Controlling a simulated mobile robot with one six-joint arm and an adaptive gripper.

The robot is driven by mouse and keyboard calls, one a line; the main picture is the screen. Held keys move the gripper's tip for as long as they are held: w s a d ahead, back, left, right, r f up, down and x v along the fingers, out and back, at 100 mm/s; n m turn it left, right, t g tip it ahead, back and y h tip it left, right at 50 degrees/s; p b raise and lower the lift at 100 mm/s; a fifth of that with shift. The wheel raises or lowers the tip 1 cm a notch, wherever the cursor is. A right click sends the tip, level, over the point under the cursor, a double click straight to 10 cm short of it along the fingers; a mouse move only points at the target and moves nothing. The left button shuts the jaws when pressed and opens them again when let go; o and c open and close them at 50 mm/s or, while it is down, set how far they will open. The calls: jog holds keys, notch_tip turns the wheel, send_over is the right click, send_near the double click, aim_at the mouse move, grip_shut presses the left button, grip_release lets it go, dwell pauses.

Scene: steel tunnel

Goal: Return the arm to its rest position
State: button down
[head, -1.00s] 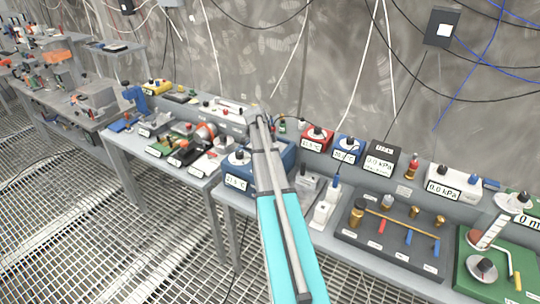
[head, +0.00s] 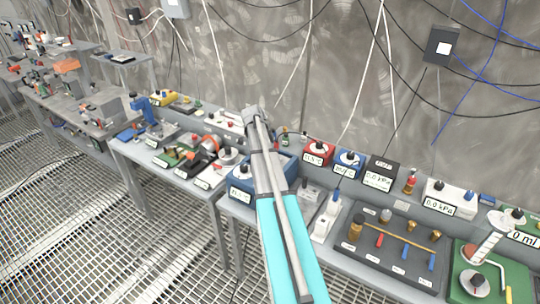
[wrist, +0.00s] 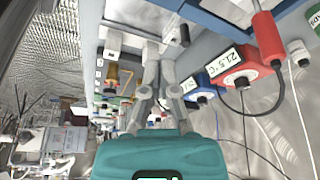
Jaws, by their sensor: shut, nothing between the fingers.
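My arm reaches up from the bottom of the head view, with a turquoise link (head: 290,255) and a grey link over the bench. Its far end is above the blue box with a display (head: 240,187). In the wrist view my gripper (wrist: 153,52) has its grey fingers together, with nothing seen between them. The fingers point towards the bench top and its equipment. I cannot tell how far the tips are from the bench surface.
Grey benches line the wall. Near the arm stand a red meter (head: 318,152), a blue meter (head: 348,163), a black gauge box (head: 379,174) and a dark tray with brass parts (head: 385,262). Cables hang on the wall. The grated floor (head: 80,230) at the left is clear.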

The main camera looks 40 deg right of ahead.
jog(key=shift+r, duration=0.1)
dwell(0.7)
jog(key=s+a+f+n+t+y+b, duration=0.1)
jog(key=s+a+n, duration=0.3)
jog(key=a+n, duration=0.5)
jog(key=s+a+f+n+y+b, duration=0.1)
jog(key=s+a+n, duration=0.4)
jog(key=a, duration=1.4)
jog(key=s+a+f+n+t+b, duration=0.1)
jog(key=s+a+f+n+b, duration=0.2)
jog(key=a+n, duration=0.9)
jog(key=s+a+f, duration=0.1)
jog(key=s+a, duration=0.1)
jog(key=shift+s+a+f+n+t+y, duration=0.15)
jog(key=shift+a+n+t+y, duration=0.15)
jog(key=shift+a+n+y, duration=0.1)
